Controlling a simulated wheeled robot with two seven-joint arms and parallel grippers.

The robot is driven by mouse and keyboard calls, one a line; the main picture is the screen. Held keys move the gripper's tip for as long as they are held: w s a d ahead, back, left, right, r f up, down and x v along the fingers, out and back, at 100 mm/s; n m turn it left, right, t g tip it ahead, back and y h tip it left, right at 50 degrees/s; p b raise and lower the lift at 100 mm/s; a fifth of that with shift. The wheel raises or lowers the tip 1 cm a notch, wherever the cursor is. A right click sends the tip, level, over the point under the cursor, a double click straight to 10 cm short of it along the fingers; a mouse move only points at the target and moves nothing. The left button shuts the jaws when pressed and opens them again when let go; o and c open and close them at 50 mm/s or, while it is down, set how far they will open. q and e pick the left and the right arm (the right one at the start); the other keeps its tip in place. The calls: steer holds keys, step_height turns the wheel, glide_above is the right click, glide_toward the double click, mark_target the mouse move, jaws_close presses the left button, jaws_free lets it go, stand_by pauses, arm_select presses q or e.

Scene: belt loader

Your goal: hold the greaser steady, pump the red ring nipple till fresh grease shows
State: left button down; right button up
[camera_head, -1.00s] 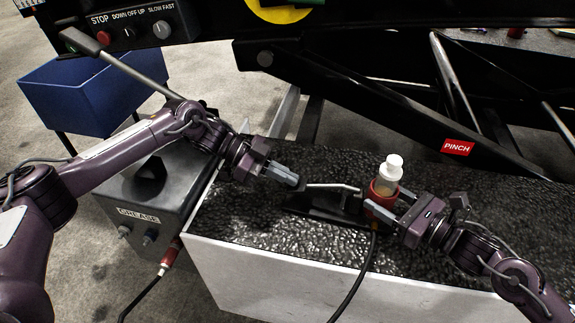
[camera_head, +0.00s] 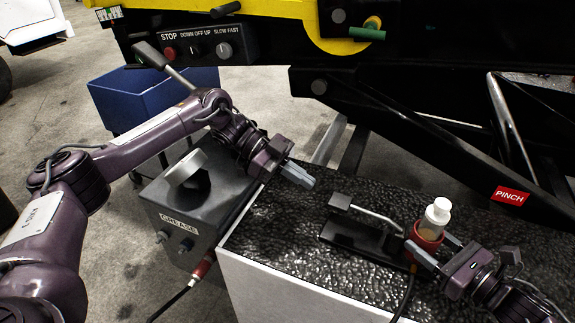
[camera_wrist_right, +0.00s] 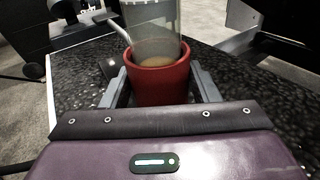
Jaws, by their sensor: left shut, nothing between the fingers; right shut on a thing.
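The greaser stands on the bench: a clear bottle with a white cap (camera_head: 437,212) in a red cup (camera_head: 425,237), on a black base (camera_head: 352,237). Its bent silver lever ends in a dark paddle (camera_head: 340,201), raised above the base. My right gripper (camera_head: 436,254) is shut around the red cup; the right wrist view shows a finger on each side of the cup (camera_wrist_right: 160,82). My left gripper (camera_head: 301,176) is shut and empty, up and left of the paddle, apart from it. A red fitting (camera_head: 202,267) joins a black hose to the GREASE box. I see no grease there.
The grey GREASE box (camera_head: 180,212) stands left of the bench (camera_head: 290,240). A control panel (camera_head: 205,47) and the black loader frame (camera_head: 440,150) with a PINCH label lie behind. A blue bin (camera_head: 140,100) stands back left.

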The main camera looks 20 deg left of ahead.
arm_select(q)
steer(key=v, duration=0.4)
steer(key=shift+a+r, duration=0.3)
steer(key=shift+r, duration=0.05)
steer(key=d+r+y, duration=0.4)
steer(key=r, duration=0.5)
steer(key=shift+d+y, duration=0.15)
steer(key=shift+y, duration=0.15)
glide_above(345, 202)
steer(key=a, duration=0.3)
step_height(345, 202, down, 7)
step_height(345, 202, down, 2)
steer(key=shift+w+d+f, duration=0.1)
steer(key=shift+f, duration=0.9)
